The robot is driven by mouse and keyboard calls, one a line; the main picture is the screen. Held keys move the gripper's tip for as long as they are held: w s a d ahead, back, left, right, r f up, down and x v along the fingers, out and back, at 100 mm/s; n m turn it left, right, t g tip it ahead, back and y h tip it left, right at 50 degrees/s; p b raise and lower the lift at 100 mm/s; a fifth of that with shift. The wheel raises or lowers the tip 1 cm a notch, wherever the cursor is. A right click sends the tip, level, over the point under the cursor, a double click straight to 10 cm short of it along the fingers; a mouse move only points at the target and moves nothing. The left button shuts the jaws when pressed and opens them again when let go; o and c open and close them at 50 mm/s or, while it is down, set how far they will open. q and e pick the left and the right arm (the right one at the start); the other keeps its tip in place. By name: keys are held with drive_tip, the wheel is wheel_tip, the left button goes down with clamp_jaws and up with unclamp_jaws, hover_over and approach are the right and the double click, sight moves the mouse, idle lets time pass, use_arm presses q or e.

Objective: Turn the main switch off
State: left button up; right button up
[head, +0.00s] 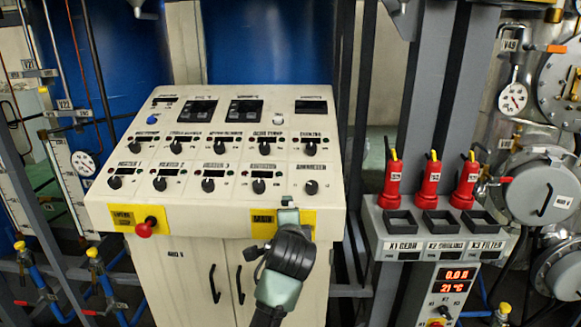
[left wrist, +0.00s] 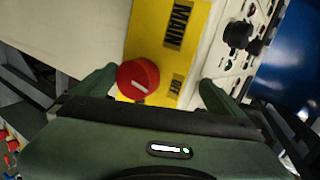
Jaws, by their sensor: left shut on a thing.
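The main switch is a red round knob (left wrist: 138,78) with a white line on its face. It sits on a yellow plate (left wrist: 172,50) marked MAIN. In the left wrist view the knob is between the fingers of my left gripper (left wrist: 155,88). My left gripper is shut on it. In the head view my left gripper (head: 289,215) is at the right yellow plate (head: 263,217) on the console front and hides the knob there. My right gripper is not in view.
The white console (head: 215,145) carries several black knobs and small displays. A second red knob (head: 144,229) is on its left yellow plate. A grey stand (head: 440,240) with red plugs (head: 430,182) is at the right. Blue pipes and valves are at the lower left.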

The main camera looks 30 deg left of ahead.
use_arm(q)
drive_tip(key=shift+a+r, duration=0.1)
drive_tip(key=shift+r, duration=0.55)
drive_tip(key=shift+s+d+f+p, duration=0.2)
drive_tip(key=shift+s+d+p, duration=0.1)
drive_tip(key=shift+d, duration=0.05)
drive_tip(key=shift+s+d+r+p, duration=0.1)
drive_tip(key=shift+s+d+p, duration=0.35)
drive_tip(key=shift+s+d, duration=0.65)
drive_tip(key=shift+s+d+r+p, duration=0.1)
drive_tip(key=shift+s+d+p, duration=0.4)
drive_tip(key=shift+s, duration=1.15)
drive_tip(key=shift+s+d+p, duration=0.45)
drive_tip(key=shift+s+d, duration=0.35)
drive_tip(key=shift+s, duration=0.55)
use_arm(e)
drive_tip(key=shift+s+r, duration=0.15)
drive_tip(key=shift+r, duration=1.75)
